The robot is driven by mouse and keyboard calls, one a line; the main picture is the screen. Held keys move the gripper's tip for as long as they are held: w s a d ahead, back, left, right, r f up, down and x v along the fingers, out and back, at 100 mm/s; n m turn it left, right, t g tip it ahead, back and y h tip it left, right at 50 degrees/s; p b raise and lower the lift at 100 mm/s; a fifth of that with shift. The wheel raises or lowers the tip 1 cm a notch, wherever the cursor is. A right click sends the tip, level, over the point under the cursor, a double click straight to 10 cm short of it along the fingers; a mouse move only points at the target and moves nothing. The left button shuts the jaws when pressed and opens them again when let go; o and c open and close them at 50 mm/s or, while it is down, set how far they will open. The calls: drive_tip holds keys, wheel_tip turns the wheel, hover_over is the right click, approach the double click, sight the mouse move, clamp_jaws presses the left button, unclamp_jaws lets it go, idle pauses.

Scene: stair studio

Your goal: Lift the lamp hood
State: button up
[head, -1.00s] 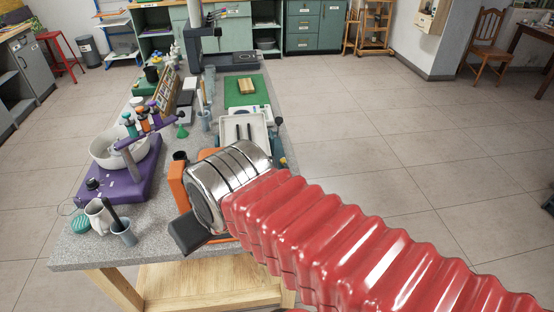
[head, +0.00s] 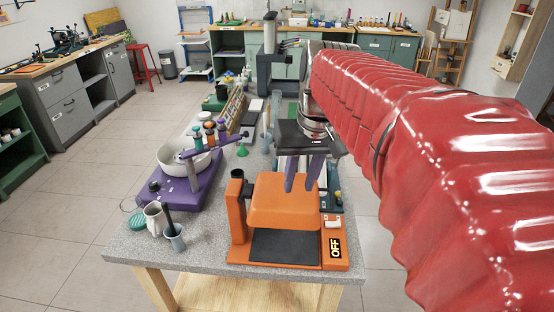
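The orange lamp hood (head: 284,205) is on an orange device at the front of the grey worktop. It covers the rear part of the device in the picture. A dark pad (head: 285,247) shows in front of and below it. The device has an orange post at its left and a panel reading OFF (head: 335,248) at its right front. I cannot tell how far the hood stands above the base. My gripper (head: 300,186) has two purple fingers, pointing down with a gap between them. It is empty and overlaps the hood's rear edge in the picture; contact cannot be told.
Left of the device stand a dark pen in a grey cup (head: 174,238), a white mug (head: 154,216) and a purple stand (head: 178,190) with a white bowl and bottles. Behind are a green funnel and a bottle rack. The worktop's front edge is close to the device.

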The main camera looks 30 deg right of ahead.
sight(331, 201)
drive_tip(key=d+r+m+g+y, duration=0.1)
drive_tip(key=d+m, duration=0.1)
drive_tip(key=d, duration=1.3)
drive_tip(key=shift+w+r+m+y, duration=0.3)
drive_tip(key=shift+w+r, duration=0.1)
drive_tip(key=f, duration=0.4)
drive_tip(key=w+a+f, duration=0.1)
drive_tip(key=f, duration=0.4)
drive_tip(key=a+f, duration=0.1)
drive_tip(key=f, duration=0.3)
drive_tip(key=shift+w+f, duration=0.15)
drive_tip(key=shift+f, duration=0.15)
drive_tip(key=shift+c, duration=0.4)
clamp_jaws()
drive_tip(key=shift+a, duration=0.2)
